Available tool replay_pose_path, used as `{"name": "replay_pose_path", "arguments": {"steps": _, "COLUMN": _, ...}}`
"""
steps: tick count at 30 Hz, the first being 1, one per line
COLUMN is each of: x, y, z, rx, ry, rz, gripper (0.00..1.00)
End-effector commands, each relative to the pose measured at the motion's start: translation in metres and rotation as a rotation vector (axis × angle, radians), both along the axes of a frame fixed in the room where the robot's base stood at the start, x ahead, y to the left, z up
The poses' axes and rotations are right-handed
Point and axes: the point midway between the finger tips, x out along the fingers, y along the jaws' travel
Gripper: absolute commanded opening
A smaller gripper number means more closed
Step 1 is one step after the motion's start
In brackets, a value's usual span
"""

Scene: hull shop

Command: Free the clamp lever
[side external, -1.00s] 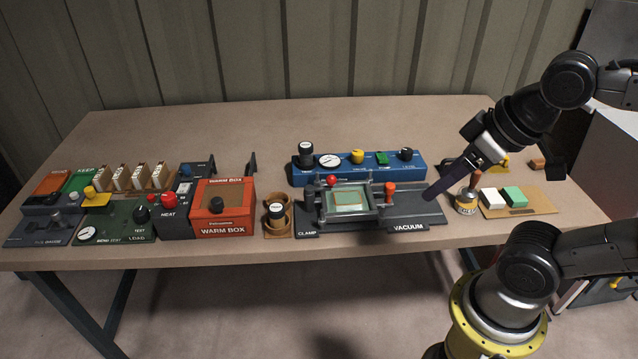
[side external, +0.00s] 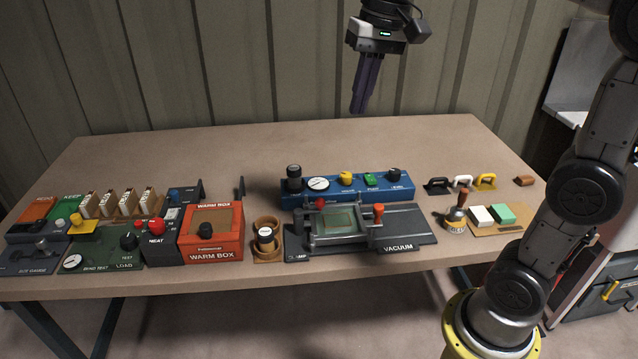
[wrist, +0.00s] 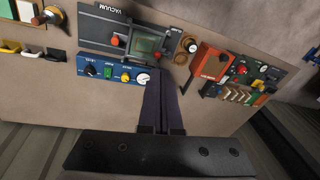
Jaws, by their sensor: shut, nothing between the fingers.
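The clamp fixture (side external: 408,220) is a dark plate marked CLAMP at its left and VACUUM at its right, with a grey frame around a greenish panel (side external: 338,219). A red ball knob (side external: 320,203) stands at the frame's back left. An orange-red handle (side external: 378,211) stands upright at its right. I cannot tell which of these is the clamp lever. My gripper (side external: 357,111) is shut and empty, pointing down high above the back of the table, clear of the fixture. In the wrist view the shut fingers (wrist: 162,80) overlap the blue panel's end; the fixture (wrist: 96,30) lies beyond.
A blue panel (side external: 412,191) with a gauge and knobs stands behind the fixture. A cup holder (side external: 266,243) and an orange warm box (side external: 211,240) are to the left. A wooden-handled tool (side external: 455,213) and a block tray (side external: 510,228) are to the right. The table's back is clear.

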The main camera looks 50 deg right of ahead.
Motion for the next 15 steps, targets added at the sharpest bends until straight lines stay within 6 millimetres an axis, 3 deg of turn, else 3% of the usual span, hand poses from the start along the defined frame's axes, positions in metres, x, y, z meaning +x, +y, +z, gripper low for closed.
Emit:
{"name": "replay_pose_path", "arguments": {"steps": 8, "x": 0.074, "y": -0.024, "z": -0.021, "rx": 0.041, "ry": 0.128, "rz": -0.109, "gripper": 0.0}}
{"name": "replay_pose_path", "arguments": {"steps": 15, "x": 0.127, "y": -0.051, "z": -0.065, "rx": 0.07, "ry": 0.227, "rz": -0.172, "gripper": 0.0}}
